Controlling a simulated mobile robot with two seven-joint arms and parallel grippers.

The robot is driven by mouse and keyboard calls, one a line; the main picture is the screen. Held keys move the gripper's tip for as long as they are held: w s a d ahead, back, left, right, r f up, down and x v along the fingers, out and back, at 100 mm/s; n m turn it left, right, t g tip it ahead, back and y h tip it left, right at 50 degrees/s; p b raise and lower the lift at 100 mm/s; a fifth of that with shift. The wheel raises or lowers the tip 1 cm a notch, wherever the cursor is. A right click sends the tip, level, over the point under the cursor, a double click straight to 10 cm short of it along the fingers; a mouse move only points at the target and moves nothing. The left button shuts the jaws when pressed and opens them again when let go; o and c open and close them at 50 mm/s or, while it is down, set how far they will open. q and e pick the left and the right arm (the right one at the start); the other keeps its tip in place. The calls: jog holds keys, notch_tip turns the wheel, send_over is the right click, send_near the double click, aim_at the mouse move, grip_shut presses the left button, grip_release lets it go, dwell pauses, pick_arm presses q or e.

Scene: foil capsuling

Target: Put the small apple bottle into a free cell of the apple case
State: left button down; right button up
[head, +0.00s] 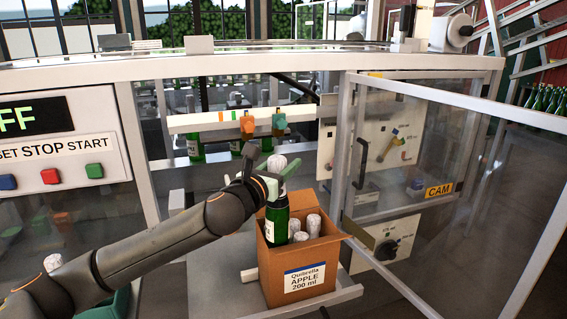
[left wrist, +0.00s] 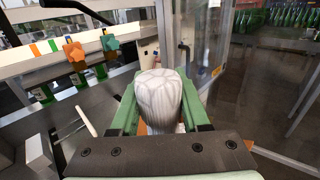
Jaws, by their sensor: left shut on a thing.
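My left gripper (head: 268,187) is shut on the small apple bottle (head: 277,217), a green bottle with a white foil top, and holds it upright by the neck. The foil top (left wrist: 160,95) stands up between the green fingers in the left wrist view. The apple case (head: 299,280) is an open brown carton labelled "Quibrella APPLE 200 ml". The bottle is over the case's left part, its lower end at or below the front rim; I cannot tell how deep. Several foil-topped bottles (head: 312,224) stand in the case, to the right of the held one. My right gripper is not in view.
The case stands on a grey shelf (head: 215,280) before the machine. An open clear door (head: 455,170) with a metal frame is at the right. Orange and green clamps (head: 246,122) sit on a rail behind. A foil-topped thing (head: 53,262) shows behind my arm at the lower left.

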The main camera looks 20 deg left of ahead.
aim_at(284, 216)
pick_arm(q)
jog(key=shift+f+b, duration=3.55)
jog(key=shift+f, duration=2.9)
jog(key=c, duration=0.8)
grip_release()
jog(key=o, duration=0.5)
jog(key=shift+f, duration=0.15)
jog(key=shift+s+f, duration=0.1)
jog(key=shift+f, duration=0.05)
jog(key=s+a, duration=0.2)
jog(key=s, duration=1)
jog(key=shift+a+r+b, duration=0.2)
jog(key=shift+r+b, duration=0.15)
jog(key=shift+b, duration=0.05)
